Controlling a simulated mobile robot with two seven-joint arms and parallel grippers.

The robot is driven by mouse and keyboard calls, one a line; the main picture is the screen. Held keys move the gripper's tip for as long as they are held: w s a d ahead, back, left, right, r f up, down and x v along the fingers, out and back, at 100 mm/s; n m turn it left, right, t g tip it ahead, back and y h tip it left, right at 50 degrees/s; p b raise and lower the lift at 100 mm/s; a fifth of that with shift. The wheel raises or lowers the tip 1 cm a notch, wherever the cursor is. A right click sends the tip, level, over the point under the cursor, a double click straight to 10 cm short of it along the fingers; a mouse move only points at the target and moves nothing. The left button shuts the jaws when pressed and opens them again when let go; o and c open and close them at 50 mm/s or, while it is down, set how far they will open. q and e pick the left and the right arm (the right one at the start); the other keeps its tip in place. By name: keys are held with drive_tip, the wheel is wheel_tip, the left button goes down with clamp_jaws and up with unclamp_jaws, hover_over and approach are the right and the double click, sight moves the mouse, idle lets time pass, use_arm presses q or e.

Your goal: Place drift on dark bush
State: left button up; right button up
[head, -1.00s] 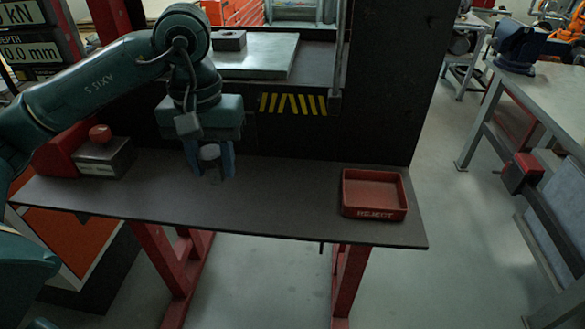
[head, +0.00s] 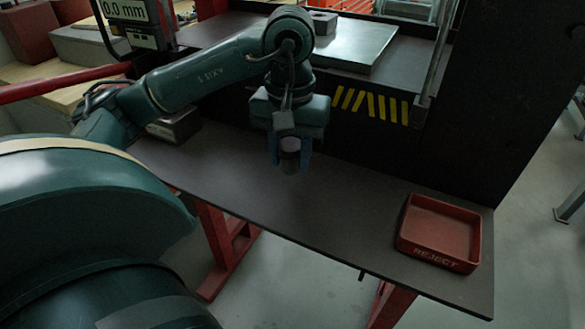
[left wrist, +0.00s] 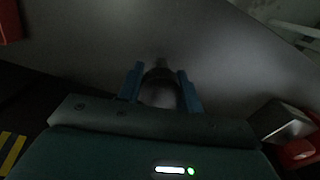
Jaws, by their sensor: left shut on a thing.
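My left gripper (head: 289,158) points down above the dark bench. Its blue fingers are shut on a short grey cylinder (head: 290,146), which I take to be the drift. In the left wrist view the gripper (left wrist: 160,92) has the round, dark-edged piece between its two fingers, with a small dark part (left wrist: 160,63) just beyond it. I cannot tell if the piece touches the bench. A small grey block (head: 320,21) sits on the pale plate (head: 345,50) behind the arm. I cannot make out a separate dark bush. My right gripper is out of view.
A red tray marked REJECT (head: 438,254) stands at the bench's right end. A grey box (head: 175,124) stands at the left end, partly behind my arm. The dark bench top (head: 350,215) is clear between gripper and tray.

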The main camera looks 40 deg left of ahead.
sight(290, 167)
use_arm(q)
drive_tip(key=shift+f, duration=1.55)
drive_tip(key=shift+f, duration=0.2)
drive_tip(key=o, duration=1.2)
drive_tip(key=shift+r, duration=0.1)
